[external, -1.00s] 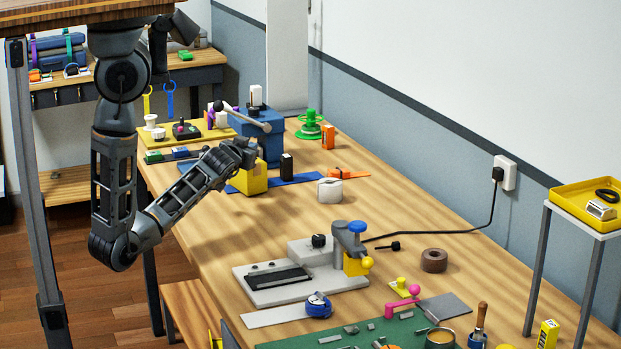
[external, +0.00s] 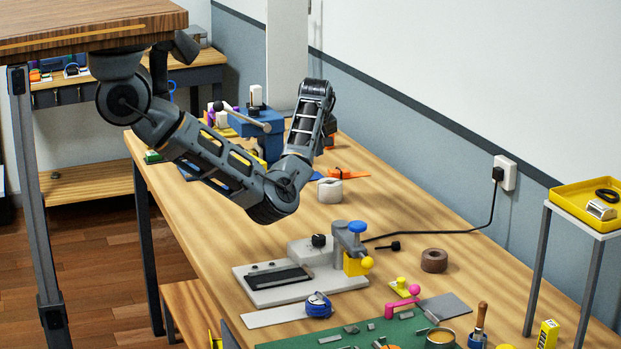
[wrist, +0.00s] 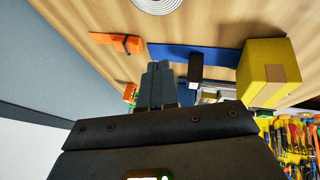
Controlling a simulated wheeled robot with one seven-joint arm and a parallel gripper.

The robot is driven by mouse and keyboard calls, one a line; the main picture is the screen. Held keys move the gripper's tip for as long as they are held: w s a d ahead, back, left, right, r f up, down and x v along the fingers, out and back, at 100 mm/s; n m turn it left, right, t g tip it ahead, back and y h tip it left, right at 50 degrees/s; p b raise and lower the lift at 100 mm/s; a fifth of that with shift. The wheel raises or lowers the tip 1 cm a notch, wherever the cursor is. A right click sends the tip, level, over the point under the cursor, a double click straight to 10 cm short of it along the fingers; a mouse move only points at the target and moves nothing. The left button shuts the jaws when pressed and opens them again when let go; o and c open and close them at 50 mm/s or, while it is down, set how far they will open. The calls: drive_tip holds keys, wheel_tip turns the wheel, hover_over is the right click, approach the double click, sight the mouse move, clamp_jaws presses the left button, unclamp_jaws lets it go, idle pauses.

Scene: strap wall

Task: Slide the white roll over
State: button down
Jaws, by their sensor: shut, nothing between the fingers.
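The white roll (external: 329,190) stands on the wooden bench, right of my bent arm in the external view. In the wrist view its round ringed end (wrist: 157,4) is cut off by the top edge. My gripper (wrist: 158,66) shows in the wrist view with its two grey fingers together and nothing between them. The roll is apart from the fingertips in that picture. In the external view the gripper is mostly hidden behind my arm, so its height over the bench cannot be told.
An orange tool (wrist: 118,42) lies near the roll. A blue mat (wrist: 222,57) with a black block (wrist: 195,68) and a yellow box (wrist: 272,62) are on the right in the wrist view. A grey press (external: 300,275) stands nearer. A black cable (external: 440,233) crosses the bench.

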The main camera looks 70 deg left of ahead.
sight(328, 180)
drive_tip(key=d+f+h+b, duration=0.1)
drive_tip(key=d, duration=0.3)
drive_tip(key=w+d+f+g+h+b, duration=0.1)
drive_tip(key=d+f, duration=0.1)
drive_tip(key=d, duration=0.3)
drive_tip(key=w+d+f+m+g+h+b, duration=0.1)
drive_tip(key=d, duration=0.4)
drive_tip(key=shift+w+f+b, duration=0.15)
drive_tip(key=shift+f+b, duration=0.1)
drive_tip(key=shift+b, duration=0.1)
drive_tip(key=shift+d+g, duration=0.3)
drive_tip(key=shift+d, duration=0.05)
drive_tip(key=a, duration=0.4)
drive_tip(key=a+p, duration=0.1)
drive_tip(key=a, duration=0.2)
drive_tip(key=a+p, duration=0.1)
drive_tip(key=a, duration=0.3)
drive_tip(key=shift+a+f, duration=0.3)
drive_tip(key=shift+f, duration=0.55)
drive_tip(key=shift+s+f, duration=0.15)
drive_tip(key=shift+s, duration=0.05)
drive_tip(key=shift+h, duration=0.3)
drive_tip(key=d+p, duration=0.5)
drive_tip(key=d, duration=1.5)
drive_tip(key=shift+d+f, duration=0.15)
drive_tip(key=shift+d, duration=0.15)
drive_tip(key=shift+r+p, duration=0.9)
drive_tip(key=shift+p, duration=0.05)
